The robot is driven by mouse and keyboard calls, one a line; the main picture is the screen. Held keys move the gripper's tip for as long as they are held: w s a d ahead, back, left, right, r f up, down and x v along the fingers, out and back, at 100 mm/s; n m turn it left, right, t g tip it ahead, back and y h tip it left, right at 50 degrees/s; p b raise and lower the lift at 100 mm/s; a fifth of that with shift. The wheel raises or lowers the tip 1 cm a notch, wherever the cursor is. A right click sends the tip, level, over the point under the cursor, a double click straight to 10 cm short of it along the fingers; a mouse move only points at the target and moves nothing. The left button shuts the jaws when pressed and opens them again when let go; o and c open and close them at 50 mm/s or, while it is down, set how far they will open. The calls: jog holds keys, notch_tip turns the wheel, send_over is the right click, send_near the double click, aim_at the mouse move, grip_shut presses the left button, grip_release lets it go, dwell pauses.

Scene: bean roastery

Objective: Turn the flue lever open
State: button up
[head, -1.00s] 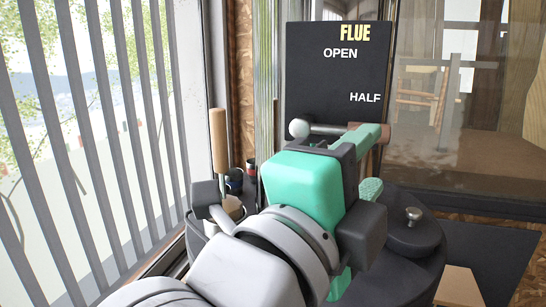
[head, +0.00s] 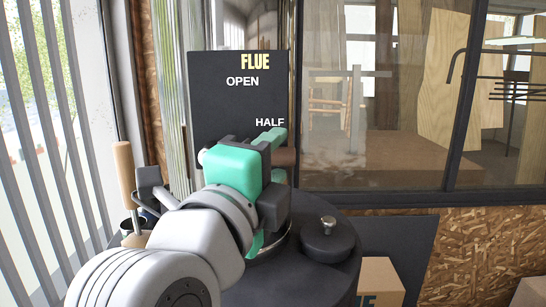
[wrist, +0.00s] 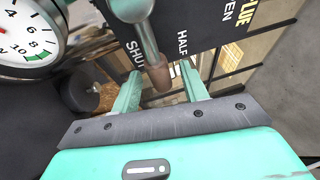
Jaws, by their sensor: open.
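The black flue board (head: 222,120) stands behind my gripper, with OPEN and HALF readable in the head view. SHUT shows in the wrist view, on the board (wrist: 205,28) there. The flue lever is a grey rod (wrist: 146,38) with a brown grip (wrist: 159,76). In the head view its pale pivot end (head: 202,156) and brown grip (head: 285,158) show, while my gripper hides the rod. The lever points right, its grip below HALF. My gripper (wrist: 161,84) is open, its two green fingers either side of the brown grip.
A round dial (wrist: 28,32) is close at the wrist view's upper left. A dark round lid with a metal knob (head: 328,224) lies right of my gripper. A wooden-handled tool (head: 124,175) stands at left, near the slatted window. A cardboard box (head: 379,280) is at lower right.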

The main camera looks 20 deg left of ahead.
jog(key=shift+c, duration=0.2)
grip_shut()
